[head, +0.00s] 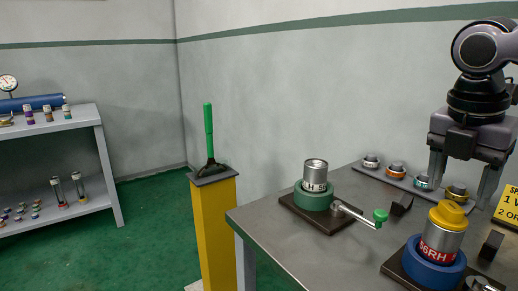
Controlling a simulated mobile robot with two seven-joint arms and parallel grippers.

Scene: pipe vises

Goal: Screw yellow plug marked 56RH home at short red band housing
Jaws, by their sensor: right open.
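The housing with a red band (439,241) stands upright in a blue round vise (432,269) at the table's front right. My right gripper (460,192) is open, fingers pointing down, just above and behind the yellow plug in the picture. Its fingers hold nothing that I can see. My left gripper is not in view.
A silver housing (315,173) stands in a green vise (313,199) with a green-knobbed crank (380,215). Several coloured fittings (396,170) line the table's back edge. A yellow pedestal (213,230) with a green-handled lever (208,135) stands left. A grey shelf (60,124) holds small parts.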

